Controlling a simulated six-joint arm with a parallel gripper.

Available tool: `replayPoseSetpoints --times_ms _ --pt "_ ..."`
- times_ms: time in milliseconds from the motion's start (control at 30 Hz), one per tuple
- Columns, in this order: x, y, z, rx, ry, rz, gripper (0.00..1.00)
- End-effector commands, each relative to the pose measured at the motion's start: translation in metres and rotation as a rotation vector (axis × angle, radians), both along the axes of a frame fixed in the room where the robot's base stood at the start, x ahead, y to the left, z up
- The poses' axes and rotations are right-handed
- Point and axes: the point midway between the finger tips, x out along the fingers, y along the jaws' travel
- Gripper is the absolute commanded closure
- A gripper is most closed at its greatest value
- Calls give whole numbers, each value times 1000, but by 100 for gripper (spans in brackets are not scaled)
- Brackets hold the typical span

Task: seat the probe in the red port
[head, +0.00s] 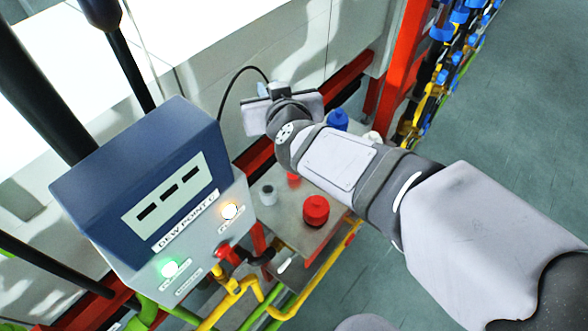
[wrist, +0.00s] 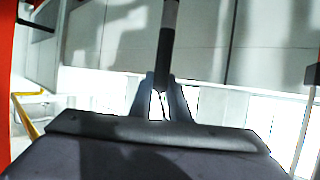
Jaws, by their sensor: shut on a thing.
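My gripper (head: 279,90) is raised near the white wall panels in the head view. It is shut on the probe, a dark rod (wrist: 166,52) with a lighter grey band, which stands upright between the fingertips (wrist: 161,92) in the wrist view. In the head view the probe is mostly hidden by my gripper, and a black cable (head: 222,98) loops from there down behind the blue and grey instrument box (head: 130,160). A red fitting (head: 229,254), which looks like the red port, sits low on the box's front. My gripper is well apart from it, above and to the right. The port's opening is not clear.
A grey shelf (head: 287,226) holds a large red capped piece (head: 316,210), a small red piece (head: 294,181), and a grey cup (head: 268,195). A blue piece (head: 338,119) stands behind my arm. Yellow pipes (head: 232,298) run below the box. Open floor lies at right.

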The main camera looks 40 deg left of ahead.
Motion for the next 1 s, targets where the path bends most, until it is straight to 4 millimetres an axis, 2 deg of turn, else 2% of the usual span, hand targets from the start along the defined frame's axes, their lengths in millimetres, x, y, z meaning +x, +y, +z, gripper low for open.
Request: replayPoseSetpoints --times_ms 100,267,400,633,1000 --pt "-1 -13 -8 0 0 -42 100" --pt "10 -32 -23 -1 0 -116 100" --pt "21 -42 -23 3 0 -159 100" --pt "22 -43 -27 0 0 -149 100" --pt "22 -43 -78 -1 0 -148 100"
